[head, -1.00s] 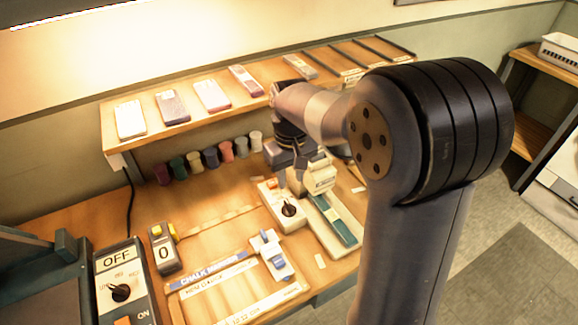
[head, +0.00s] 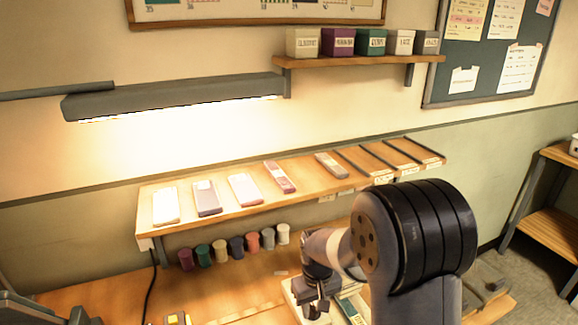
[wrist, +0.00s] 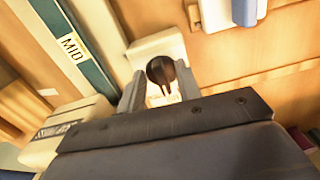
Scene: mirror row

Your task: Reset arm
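My gripper (head: 314,303) is low in the head view, over the bench and left of a teal strip (head: 350,306). In the wrist view its two fingers (wrist: 160,88) stand apart with a gap between them. A black knob (wrist: 160,70) on a cream box (wrist: 158,43) shows in that gap. I cannot tell whether the fingers touch the knob. No held object is visible. In the head view the gripper hides the knob.
A wooden ledge (head: 235,214) with flat packets and dark dividers runs behind the bench. Several coloured cylinders (head: 237,245) line up under it. A lamp (head: 175,97) and a shelf of small boxes (head: 363,61) are on the wall. The wrist view shows a "MID" strip (wrist: 74,48) and a cream block (wrist: 65,132).

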